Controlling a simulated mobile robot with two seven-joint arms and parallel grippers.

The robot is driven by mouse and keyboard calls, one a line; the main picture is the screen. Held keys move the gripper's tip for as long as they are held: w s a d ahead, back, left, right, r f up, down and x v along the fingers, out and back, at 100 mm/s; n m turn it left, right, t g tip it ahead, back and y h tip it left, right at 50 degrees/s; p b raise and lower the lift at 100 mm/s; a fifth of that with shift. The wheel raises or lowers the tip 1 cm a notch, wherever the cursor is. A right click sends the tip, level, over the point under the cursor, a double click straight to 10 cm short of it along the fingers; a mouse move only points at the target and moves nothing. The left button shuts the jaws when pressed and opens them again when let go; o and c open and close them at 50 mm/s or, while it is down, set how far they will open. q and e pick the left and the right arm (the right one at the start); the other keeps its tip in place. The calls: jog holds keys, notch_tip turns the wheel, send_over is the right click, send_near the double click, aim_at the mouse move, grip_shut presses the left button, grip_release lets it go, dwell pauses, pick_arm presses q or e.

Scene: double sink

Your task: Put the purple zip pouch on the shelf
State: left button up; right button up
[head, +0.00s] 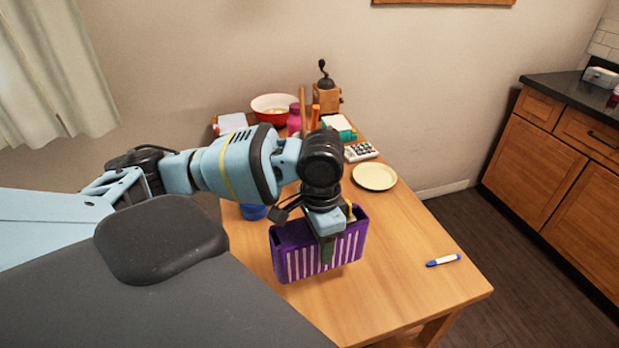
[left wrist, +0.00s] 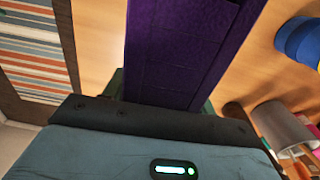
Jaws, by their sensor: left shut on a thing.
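The purple zip pouch (head: 299,262) with pale vertical stripes is upright over the wooden table in the head view. My left gripper (head: 327,250) points down and is shut on its upper edge. In the left wrist view the purple pouch (left wrist: 185,50) fills the space beyond the gripper (left wrist: 165,90). I cannot tell whether its bottom touches the table. No shelf can be made out in either view. My right gripper is not in view.
The table (head: 420,290) is clear at its front right except for a blue-and-white marker (head: 443,260). A yellow plate (head: 375,177), calculator (head: 361,151), red bowl (head: 274,106) and coffee grinder (head: 326,95) stand farther back. A blue item (head: 253,212) is left of the pouch.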

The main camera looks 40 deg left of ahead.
pick_arm(q)
jog(key=shift+a+m, duration=0.4)
jog(key=shift+a, duration=0.05)
jog(key=shift+w+a+f+b, duration=0.3)
jog(key=shift+w+a+f, duration=0.55)
jog(key=shift+w+a, duration=1)
jog(key=shift+w+a+f+b, duration=0.3)
jog(key=shift+w+a+f, duration=0.5)
jog(key=shift+w+a, duration=1.1)
jog(key=shift+w+a+f+b, duration=0.3)
jog(key=shift+w+a+f, duration=0.7)
jog(key=shift+w, duration=1.55)
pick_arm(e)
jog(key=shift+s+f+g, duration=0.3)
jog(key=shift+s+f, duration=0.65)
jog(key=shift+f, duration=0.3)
pick_arm(q)
jog(key=shift+a+r, duration=0.1)
jog(key=o, duration=1)
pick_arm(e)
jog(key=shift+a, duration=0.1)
